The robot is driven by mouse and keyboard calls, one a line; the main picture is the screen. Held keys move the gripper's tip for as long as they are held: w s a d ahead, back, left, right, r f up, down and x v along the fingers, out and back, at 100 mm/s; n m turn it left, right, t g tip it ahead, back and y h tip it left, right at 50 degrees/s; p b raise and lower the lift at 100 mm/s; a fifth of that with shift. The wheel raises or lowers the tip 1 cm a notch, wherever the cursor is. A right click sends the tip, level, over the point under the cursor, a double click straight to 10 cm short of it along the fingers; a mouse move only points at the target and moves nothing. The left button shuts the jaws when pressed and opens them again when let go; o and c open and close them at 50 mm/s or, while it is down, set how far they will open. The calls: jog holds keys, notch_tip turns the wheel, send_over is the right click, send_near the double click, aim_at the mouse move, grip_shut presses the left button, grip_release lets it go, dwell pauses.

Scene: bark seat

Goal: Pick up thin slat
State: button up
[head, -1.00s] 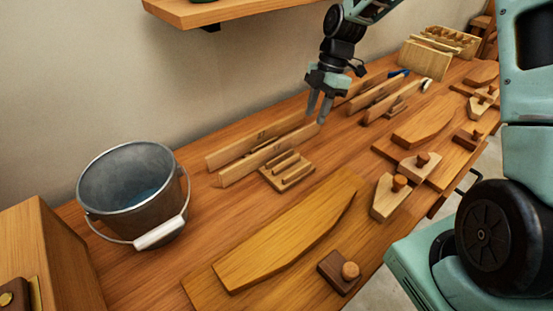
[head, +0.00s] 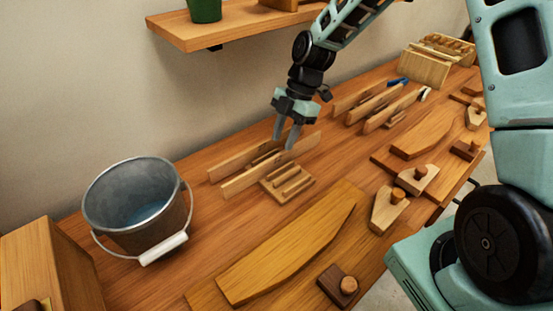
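Two long thin wooden slats stand on edge, side by side, in the middle of the bench: a back slat (head: 232,164) and a front slat (head: 252,178). A small slotted wooden block (head: 287,182) sits at the front slat's near side. I cannot tell which of the two is the thin slat. My gripper (head: 283,142) points down over the slats, right of their middle. Its two fingers are apart, with nothing seen between them that is clearly held. The fingertips overlap the slats in the picture; whether they touch is unclear.
A metal bucket (head: 137,210) with water stands left. A curved board (head: 285,245) lies in front, with knobbed wooden blocks (head: 388,205) to the right. More upright slats (head: 395,108) stand behind right. A shelf (head: 235,30) hangs above.

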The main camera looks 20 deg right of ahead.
aim_at(278, 155)
jog(key=x, duration=0.4)
jog(key=shift+a+p, duration=0.1)
jog(key=shift+p, duration=0.3)
jog(key=shift+a+f, duration=0.15)
jog(key=shift+f, duration=0.35)
jog(key=shift+f, duration=0.25)
grip_shut()
